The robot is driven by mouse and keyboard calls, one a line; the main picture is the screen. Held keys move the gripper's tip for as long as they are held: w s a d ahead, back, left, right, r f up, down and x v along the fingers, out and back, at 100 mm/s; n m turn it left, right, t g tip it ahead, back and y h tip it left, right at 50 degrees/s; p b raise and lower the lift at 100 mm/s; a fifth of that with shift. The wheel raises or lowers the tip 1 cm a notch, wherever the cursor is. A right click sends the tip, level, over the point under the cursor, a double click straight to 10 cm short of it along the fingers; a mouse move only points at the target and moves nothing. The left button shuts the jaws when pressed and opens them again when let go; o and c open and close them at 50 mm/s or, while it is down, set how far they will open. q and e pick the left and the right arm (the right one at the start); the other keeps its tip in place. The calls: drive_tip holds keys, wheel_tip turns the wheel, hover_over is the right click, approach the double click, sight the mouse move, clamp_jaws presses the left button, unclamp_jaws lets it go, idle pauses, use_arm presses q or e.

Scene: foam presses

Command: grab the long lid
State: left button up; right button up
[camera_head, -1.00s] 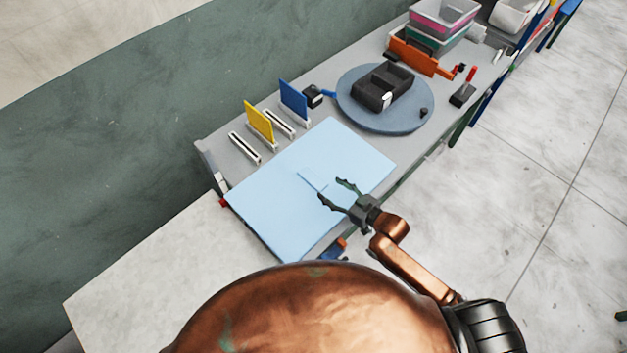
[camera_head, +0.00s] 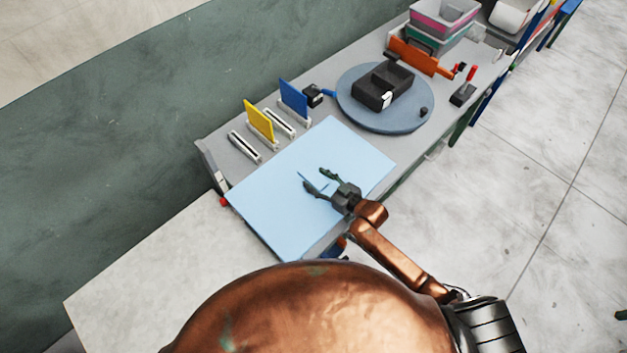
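A thin pale blue piece, which may be the long lid (camera_head: 311,181), lies on the light blue mat (camera_head: 275,205). Its colour nearly matches the mat, and only a thin darker blue edge stands out. My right gripper (camera_head: 314,180) is over the mat with its two dark fingers spread. The fingers point to the upper left, one on each side of the blue edge. I cannot tell whether they touch it. My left gripper is not in view.
A yellow panel (camera_head: 259,121) and a blue panel (camera_head: 293,99) stand upright beside slotted strips behind the mat. A round grey-blue disc (camera_head: 349,106) carries a dark divided box (camera_head: 372,95). Stacked bins (camera_head: 441,25) and an orange piece (camera_head: 412,55) are farther back.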

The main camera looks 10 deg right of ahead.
drive_tip(key=c, duration=1.1)
